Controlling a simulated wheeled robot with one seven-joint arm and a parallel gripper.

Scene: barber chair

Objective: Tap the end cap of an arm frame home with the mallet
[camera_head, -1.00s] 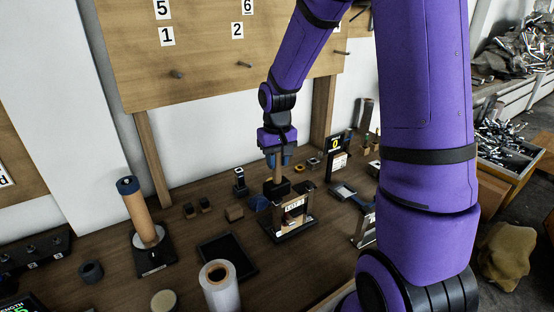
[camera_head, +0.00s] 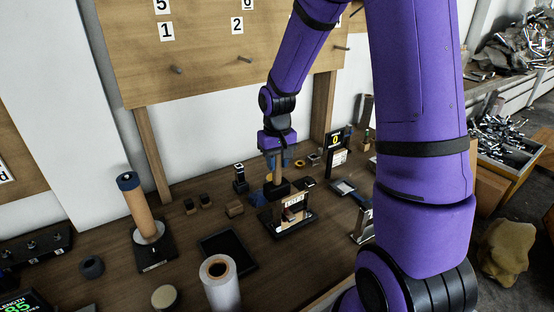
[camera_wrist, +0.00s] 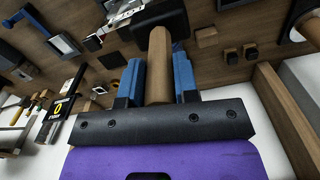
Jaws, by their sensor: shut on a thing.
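My gripper (camera_head: 278,158) is shut on the wooden handle of the mallet (camera_head: 277,179), which hangs upright with its dark head (camera_head: 277,191) down. In the wrist view the blue fingers (camera_wrist: 158,82) stand either side of the handle (camera_wrist: 158,60), with the black head (camera_wrist: 156,22) beyond. The head is at the back upper edge of a small black stand with a pale labelled front (camera_head: 292,213), which seems to hold the arm frame. I cannot tell whether the head touches it. The end cap cannot be made out; the head and stand hide that spot.
A small display reading 0 (camera_head: 336,141) stands right of the stand. A black tray (camera_head: 228,251), a white roll (camera_head: 219,284) and a wooden cylinder on a black base (camera_head: 141,208) are at the left. A pegboard (camera_head: 220,50) rises behind.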

